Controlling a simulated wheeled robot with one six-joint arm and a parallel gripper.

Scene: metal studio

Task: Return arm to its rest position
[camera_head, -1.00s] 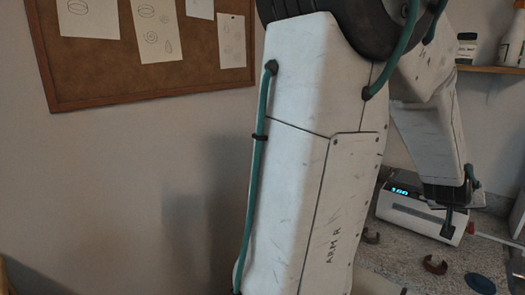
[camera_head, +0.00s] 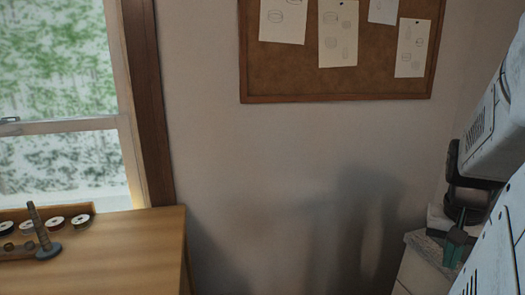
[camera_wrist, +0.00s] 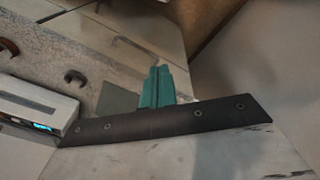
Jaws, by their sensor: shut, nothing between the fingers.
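My gripper (camera_head: 455,246) is at the right edge of the head view, beside the end of a pale counter. Its teal fingers point down. In the wrist view the teal fingers (camera_wrist: 157,86) are together, with nothing between them. My white arm fills the right side of the head view and hides part of the counter.
A white device with a blue display (camera_wrist: 38,112) and a dark C-shaped cuff (camera_wrist: 75,76) are on the counter (camera_wrist: 100,45). A wooden table (camera_head: 120,245) with a spool tray (camera_head: 85,210) stands left, by a window. A pinboard (camera_head: 285,75) hangs on the wall.

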